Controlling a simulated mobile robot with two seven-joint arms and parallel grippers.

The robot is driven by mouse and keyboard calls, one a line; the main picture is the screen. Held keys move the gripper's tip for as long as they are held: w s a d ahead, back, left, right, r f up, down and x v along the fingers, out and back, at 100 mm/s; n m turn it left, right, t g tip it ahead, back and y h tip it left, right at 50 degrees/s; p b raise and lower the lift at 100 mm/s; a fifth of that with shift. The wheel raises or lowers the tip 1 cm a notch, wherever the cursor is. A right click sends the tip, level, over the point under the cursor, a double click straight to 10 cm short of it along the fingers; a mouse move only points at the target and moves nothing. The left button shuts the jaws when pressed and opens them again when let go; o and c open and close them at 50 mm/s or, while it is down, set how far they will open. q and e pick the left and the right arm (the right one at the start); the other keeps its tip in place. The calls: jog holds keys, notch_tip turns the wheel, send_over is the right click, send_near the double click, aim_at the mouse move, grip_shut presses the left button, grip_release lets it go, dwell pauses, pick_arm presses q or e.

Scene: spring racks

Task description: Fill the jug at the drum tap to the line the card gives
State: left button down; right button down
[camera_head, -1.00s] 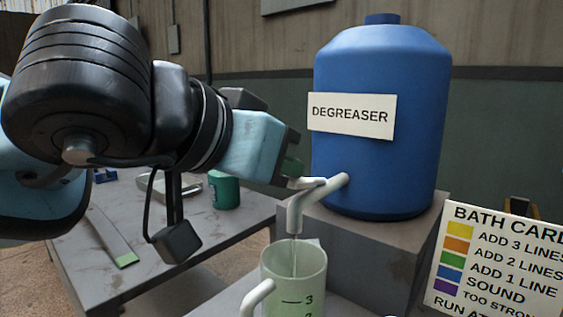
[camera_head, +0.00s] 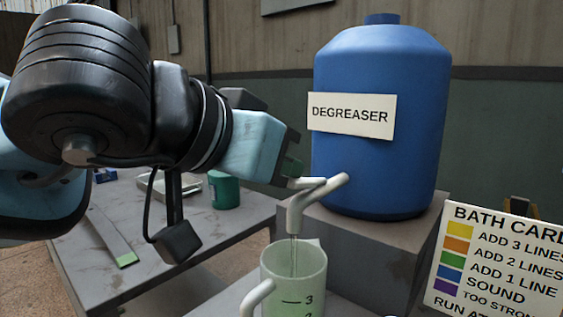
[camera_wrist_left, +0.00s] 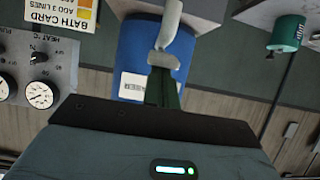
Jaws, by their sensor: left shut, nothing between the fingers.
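The blue drum (camera_head: 380,110) labelled DEGREASER stands on a grey block. Its pale tap (camera_head: 297,214) points down over the jug (camera_head: 312,268), and a thin stream falls into it. The jug is translucent pale green, upright, with a 3 line showing; its lower part is cut off and I cannot tell the liquid level. My left gripper (camera_head: 293,170) is shut and empty at the tap's pale lever (camera_head: 307,183); contact is unclear. The bath card (camera_head: 490,262) pairs yellow with 3 lines, orange with 2, green with 1. My right gripper is not in view.
A strip with a green end (camera_head: 127,260) lies on the grey table (camera_head: 150,275) at left. A green cup (camera_head: 224,190) stands near its far edge. The left wrist view shows a panel with dials and a HEAT knob (camera_wrist_left: 38,57).

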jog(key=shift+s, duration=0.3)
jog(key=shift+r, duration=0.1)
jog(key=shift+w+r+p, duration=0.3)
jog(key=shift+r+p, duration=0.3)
jog(key=shift+p, duration=0.05)
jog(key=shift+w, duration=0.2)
